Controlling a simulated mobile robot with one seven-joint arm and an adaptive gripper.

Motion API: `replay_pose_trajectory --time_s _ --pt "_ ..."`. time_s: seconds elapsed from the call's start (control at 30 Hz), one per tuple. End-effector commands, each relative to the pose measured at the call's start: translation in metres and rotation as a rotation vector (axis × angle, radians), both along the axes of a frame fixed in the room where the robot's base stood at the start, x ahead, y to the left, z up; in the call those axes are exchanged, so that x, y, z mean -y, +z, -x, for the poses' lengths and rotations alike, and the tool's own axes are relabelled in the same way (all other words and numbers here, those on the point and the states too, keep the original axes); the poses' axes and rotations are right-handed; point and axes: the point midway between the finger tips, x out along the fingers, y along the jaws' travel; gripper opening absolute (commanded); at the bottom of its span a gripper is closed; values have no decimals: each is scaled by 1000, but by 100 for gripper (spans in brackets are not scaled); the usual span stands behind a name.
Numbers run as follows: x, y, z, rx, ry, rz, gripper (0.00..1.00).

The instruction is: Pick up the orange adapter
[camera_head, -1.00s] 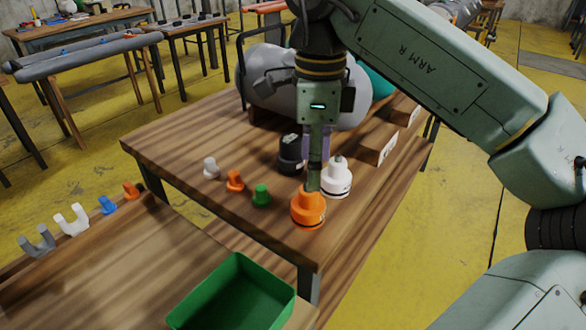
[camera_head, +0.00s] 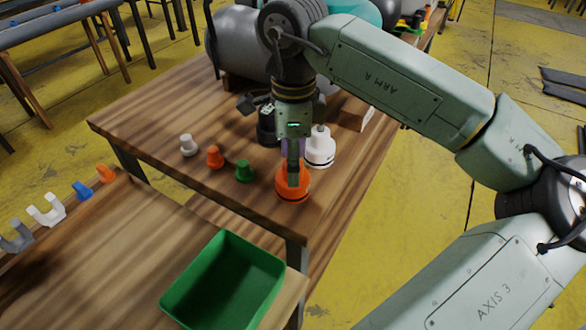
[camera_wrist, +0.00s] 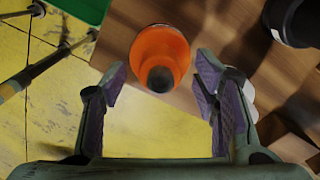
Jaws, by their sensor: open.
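A large orange adapter (camera_head: 283,190), round with a dark ring low on its body, stands upright near the front corner of the wooden table (camera_head: 150,117). My gripper (camera_head: 293,176) points down over it, and its fingers hide part of its top. In the wrist view the orange adapter (camera_wrist: 163,42) shows its dark round top opening. My open gripper (camera_wrist: 160,85) has purple-padded fingers to the left and right of that top, with visible gaps on both sides. I cannot tell how far down the fingers reach.
A white adapter (camera_head: 320,150) stands close behind the orange one, with a black one (camera_head: 266,130) farther back. Small white (camera_head: 188,146), orange (camera_head: 214,157) and green (camera_head: 244,171) pieces stand left. A green bin (camera_head: 225,285) is in front. A grey tank (camera_head: 240,45) lies behind.

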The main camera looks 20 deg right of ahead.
Motion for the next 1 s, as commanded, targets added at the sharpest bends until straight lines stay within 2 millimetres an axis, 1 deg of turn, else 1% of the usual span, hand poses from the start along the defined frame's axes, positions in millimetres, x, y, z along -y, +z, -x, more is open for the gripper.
replay_pose_trajectory --time_s 0.13,0.37,1.0 --pt "-1 -13 0 0 1 -1 55" --pt "-1 -15 0 2 0 1 55" --pt "-1 -15 0 2 0 1 13"
